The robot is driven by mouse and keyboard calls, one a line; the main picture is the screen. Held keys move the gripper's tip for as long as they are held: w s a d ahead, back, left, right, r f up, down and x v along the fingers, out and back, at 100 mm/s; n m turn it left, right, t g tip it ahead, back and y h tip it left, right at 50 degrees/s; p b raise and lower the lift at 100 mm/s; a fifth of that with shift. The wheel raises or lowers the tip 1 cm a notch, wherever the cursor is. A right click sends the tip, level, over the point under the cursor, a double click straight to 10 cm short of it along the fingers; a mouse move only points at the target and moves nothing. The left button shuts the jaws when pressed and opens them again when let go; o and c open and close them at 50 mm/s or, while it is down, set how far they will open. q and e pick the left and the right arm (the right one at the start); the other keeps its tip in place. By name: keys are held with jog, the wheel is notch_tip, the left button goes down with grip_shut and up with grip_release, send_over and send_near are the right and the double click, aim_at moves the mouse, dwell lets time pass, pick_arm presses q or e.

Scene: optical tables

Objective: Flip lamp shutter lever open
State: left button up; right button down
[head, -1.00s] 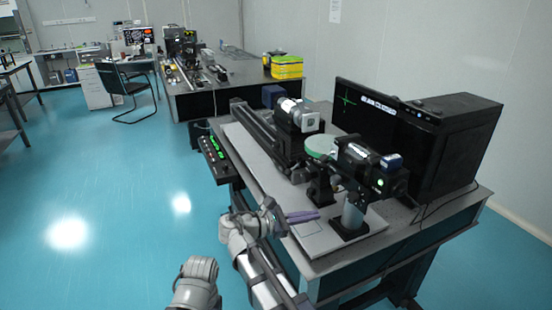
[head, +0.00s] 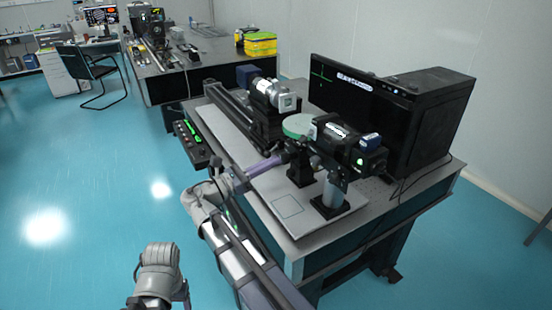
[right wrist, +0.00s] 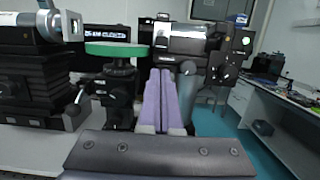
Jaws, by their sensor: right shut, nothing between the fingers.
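My right gripper (head: 281,157) has purple fingers, shut and empty. It reaches over the near side of the bench, towards the mounts below the green disc (head: 297,125). In the right wrist view the fingers (right wrist: 162,72) point at the gap between the green disc's stand (right wrist: 118,80) and the black instrument on a post (right wrist: 187,42). That instrument (head: 338,137) has a small green light at its right end. A silver-and-white cylindrical unit (head: 266,87), possibly the lamp, stands farther back. I cannot make out a shutter lever for certain.
A monitor (head: 345,95) and black computer case (head: 425,110) stand behind the instruments. A black control box (head: 196,147) with green displays is at the bench's left edge. The pale base plate's front corner (head: 285,208) is clear. A second bench (head: 200,75) stands behind.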

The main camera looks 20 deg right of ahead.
aim_at(299, 140)
jog(key=p+x, duration=0.1)
jog(key=x, duration=0.7)
jog(key=r+y+p, duration=0.2)
jog(key=y+p, duration=0.1)
jog(key=p, duration=0.5)
jog(key=a+r+y+p, duration=0.1)
jog(key=r+y+p, duration=0.1)
jog(key=p, duration=0.6)
jog(key=r+y+p, duration=0.2)
jog(key=y+p, duration=0.3)
jog(key=p, duration=0.3)
jog(key=shift+a+g, duration=0.15)
jog(key=shift+g, duration=0.15)
jog(key=shift+f, duration=0.5)
jog(key=shift+r+p, duration=0.6)
jog(key=shift+r, duration=0.25)
